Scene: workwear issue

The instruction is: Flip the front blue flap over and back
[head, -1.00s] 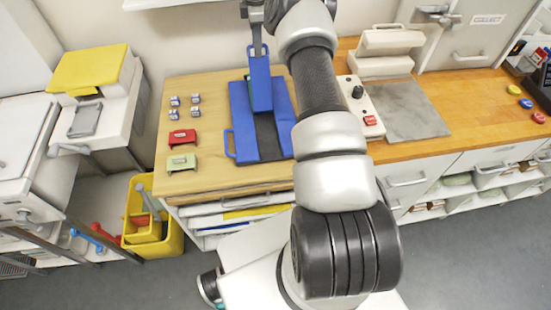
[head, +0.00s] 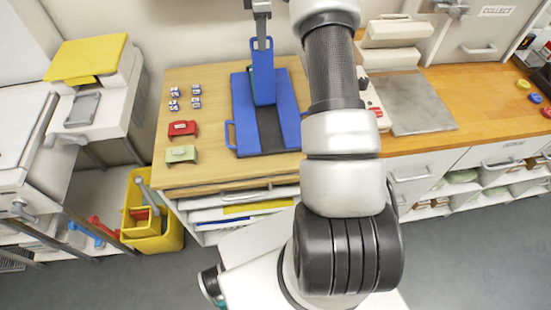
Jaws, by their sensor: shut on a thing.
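The blue board (head: 288,115) lies on the wooden counter, with a dark strip (head: 269,130) down its middle and a loop handle (head: 229,134) at its left front. A blue flap (head: 263,78) stands raised over the back part of the board, tilted up from the dark strip. My gripper (head: 262,40) is shut on the flap's upper end, around its handle-like edge. My arm passes to the right of the board and hides little of it. The flap's hinge line is hard to make out.
A red block (head: 182,129), a green block (head: 182,154) and several small patterned pieces (head: 174,105) stand left of the board. A white control box (head: 374,105) and a grey plate (head: 415,103) lie to the right. A yellow bin (head: 152,225) stands on the floor.

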